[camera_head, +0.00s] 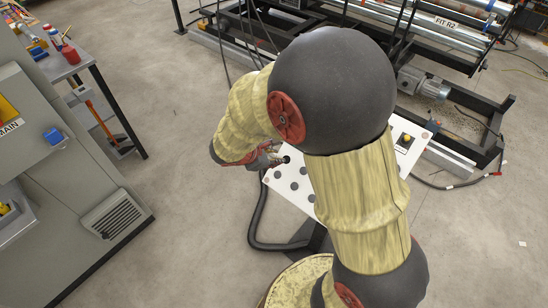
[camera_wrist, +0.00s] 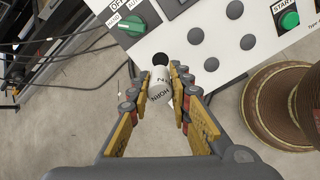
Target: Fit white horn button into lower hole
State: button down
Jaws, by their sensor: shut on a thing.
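The white horn button (camera_wrist: 160,88), a pale cylinder with "HORN" lettering, is between the fingers of my gripper (camera_wrist: 160,80) in the wrist view. The fingers are shut on it. Just beyond it, a black round hole (camera_wrist: 160,59) shows in the white panel (camera_wrist: 225,60). The button looks close to this hole and lined up near it; I cannot tell whether they touch. In the head view my gripper (camera_head: 272,159) is at the upper left edge of the panel (camera_head: 283,198), and the button is too small to make out clearly.
Several dark grey round spots (camera_wrist: 211,64) lie on the panel to the right of the hole. A green selector knob (camera_wrist: 133,26) and a green START button (camera_wrist: 289,20) stand out from it. A brown spool-like thing (camera_wrist: 280,105) is at right. Clear floor (camera_head: 190,190) lies left of the panel.

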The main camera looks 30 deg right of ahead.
aim_at(272, 157)
jog(key=shift+f, duration=0.1)
jog(key=shift+b+x, duration=0.9)
jog(key=shift+x, duration=0.15)
jog(key=shift+b+x, duration=1.1)
jog(key=shift+x, duration=0.65)
jog(key=shift+b+x, duration=0.95)
jog(key=shift+x, duration=0.45)
jog(key=c, duration=1.6)
grip_release()
jog(key=shift+s, duration=0.1)
jog(key=shift+o, duration=0.2)
jog(key=v, duration=1.2)
